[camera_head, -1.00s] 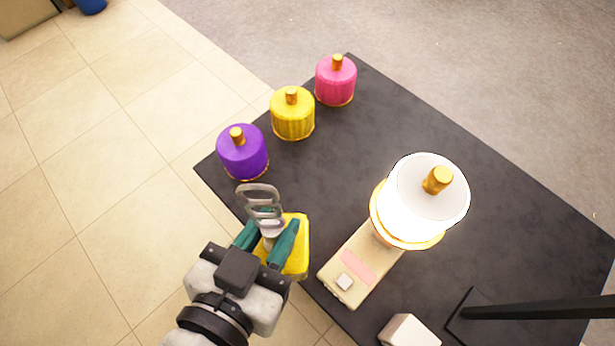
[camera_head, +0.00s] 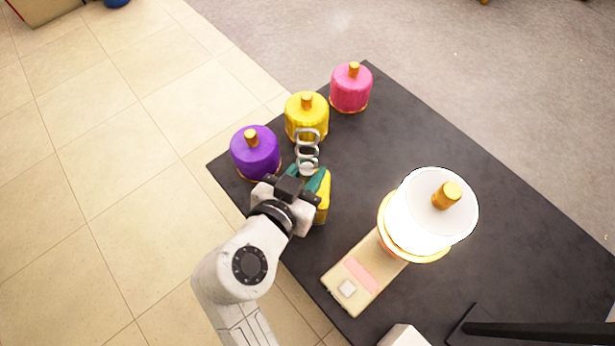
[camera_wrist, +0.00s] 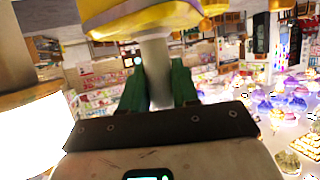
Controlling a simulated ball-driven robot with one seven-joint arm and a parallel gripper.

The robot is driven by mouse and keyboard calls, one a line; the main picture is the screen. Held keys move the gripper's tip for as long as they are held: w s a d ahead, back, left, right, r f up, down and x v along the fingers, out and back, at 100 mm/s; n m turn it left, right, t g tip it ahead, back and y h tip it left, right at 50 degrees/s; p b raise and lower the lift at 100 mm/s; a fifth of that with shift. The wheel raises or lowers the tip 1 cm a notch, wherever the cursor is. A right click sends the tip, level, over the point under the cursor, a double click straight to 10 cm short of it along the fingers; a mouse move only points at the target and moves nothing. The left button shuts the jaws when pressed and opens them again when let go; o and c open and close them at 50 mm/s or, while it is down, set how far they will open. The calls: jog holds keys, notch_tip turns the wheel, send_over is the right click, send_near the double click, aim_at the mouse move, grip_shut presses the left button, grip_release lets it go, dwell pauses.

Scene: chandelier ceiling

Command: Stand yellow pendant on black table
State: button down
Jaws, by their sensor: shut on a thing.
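A yellow pendant (camera_head: 322,208) with grey chain links (camera_head: 307,145) on its top is held in my gripper (camera_head: 308,177), over the near-left part of the black table (camera_head: 395,130). My gripper covers part of the pendant. In the wrist view, my green fingers (camera_wrist: 157,82) are shut on a pale stem, with the pendant's yellow body (camera_wrist: 150,18) beyond them. I cannot tell how high the pendant is above the table.
A purple shade (camera_head: 255,155), a yellow shade (camera_head: 306,118) and a pink shade (camera_head: 351,90) stand along the table's left edge. A glowing white lamp (camera_head: 425,220) and a beige box (camera_head: 363,283) are to the right. The table's upper middle is clear.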

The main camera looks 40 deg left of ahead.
aim_at(307, 181)
jog(key=shift+w+a+f, duration=0.1)
jog(key=shift+w+f, duration=0.1)
jog(key=shift+w+f+p, duration=0.1)
jog(key=shift+f+p, duration=0.2)
jog(key=shift+f, duration=1.3)
jog(key=shift+f, duration=0.2)
jog(key=c, duration=0.8)
grip_release()
jog(key=shift+c, duration=0.2)
jog(key=shift+r, duration=0.25)
jog(key=b+v, duration=0.1)
jog(key=v, duration=1.1)
